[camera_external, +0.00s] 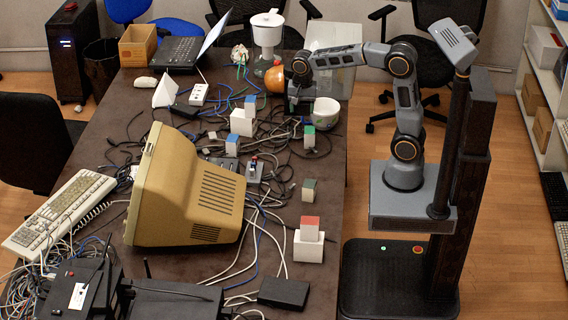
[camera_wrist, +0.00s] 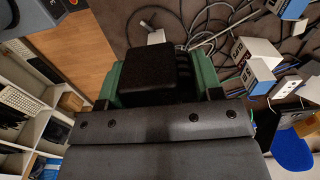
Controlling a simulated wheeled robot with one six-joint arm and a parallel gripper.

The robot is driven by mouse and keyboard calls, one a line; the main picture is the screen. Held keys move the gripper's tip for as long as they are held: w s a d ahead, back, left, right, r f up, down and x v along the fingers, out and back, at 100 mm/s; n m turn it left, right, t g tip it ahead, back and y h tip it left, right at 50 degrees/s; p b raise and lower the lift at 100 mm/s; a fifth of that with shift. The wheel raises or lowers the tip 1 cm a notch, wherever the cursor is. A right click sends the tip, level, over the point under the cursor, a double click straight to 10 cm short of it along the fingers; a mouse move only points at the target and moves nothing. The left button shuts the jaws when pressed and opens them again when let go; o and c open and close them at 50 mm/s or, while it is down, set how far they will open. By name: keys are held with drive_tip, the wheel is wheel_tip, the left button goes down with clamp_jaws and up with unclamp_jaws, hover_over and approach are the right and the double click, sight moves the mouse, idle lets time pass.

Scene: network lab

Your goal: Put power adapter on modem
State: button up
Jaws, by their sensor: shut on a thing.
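My gripper (camera_external: 300,106) is over the far right part of the table, beside a white and green bowl. In the wrist view my gripper (camera_wrist: 160,85) is shut on a black block, which looks like the power adapter (camera_wrist: 160,68). Green surfaces show on both sides of the block; I cannot tell what they belong to. In the external view the held block is hard to make out against the dark gripper. A black box with antennas (camera_external: 165,300), possibly the modem, lies at the near left. A flat black box (camera_external: 284,292) lies to its right.
The dark table (camera_external: 318,180) is crowded with cables. A beige monitor (camera_external: 185,190), a keyboard (camera_external: 58,212) and several colour-topped white blocks (camera_external: 309,245) take up other space.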

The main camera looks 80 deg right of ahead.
drive_tip(key=w+a+n, duration=0.1)
drive_tip(key=a+n, duration=0.9)
drive_tip(key=a, duration=2)
drive_tip(key=s+a+n+p, duration=0.1)
drive_tip(key=s+a+n, duration=0.3)
drive_tip(key=s+a, duration=0.5)
drive_tip(key=s+a+n, duration=0.4)
drive_tip(key=s+a, duration=0.3)
drive_tip(key=a, duration=0.5)
drive_tip(key=p, duration=0.3)
hover_over(305, 284)
drive_tip(key=shift+d+f, duration=0.1)
drive_tip(key=shift+f, duration=9.1)
